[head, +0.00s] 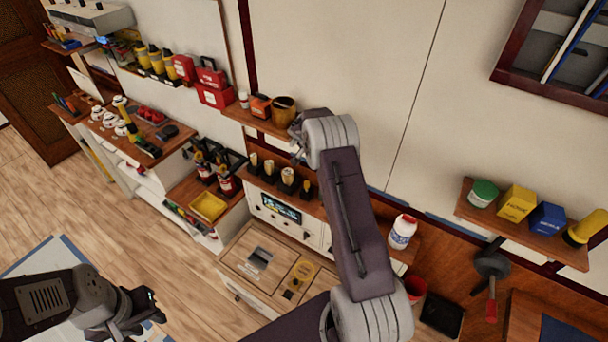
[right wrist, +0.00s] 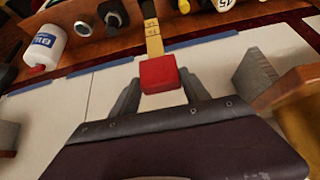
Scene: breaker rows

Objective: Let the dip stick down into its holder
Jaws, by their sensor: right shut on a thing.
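The dip stick is a yellow marked strip (right wrist: 152,35) with a red block grip (right wrist: 158,74). In the right wrist view my right gripper (right wrist: 158,88) is shut on the red grip, and the strip runs away from me past the top edge. In the head view my right arm hides the stick and most of that gripper. Dark stands with pale tops (head: 270,168) stand in a row on the bench; I cannot tell which thing is the stick's holder. My left gripper (head: 148,306) is low at the left, away from the bench; its jaw opening is unclear.
A white bottle (head: 402,232) stands right of my right arm and shows in the right wrist view (right wrist: 45,48). A yellow tray (head: 208,207) lies to the left.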

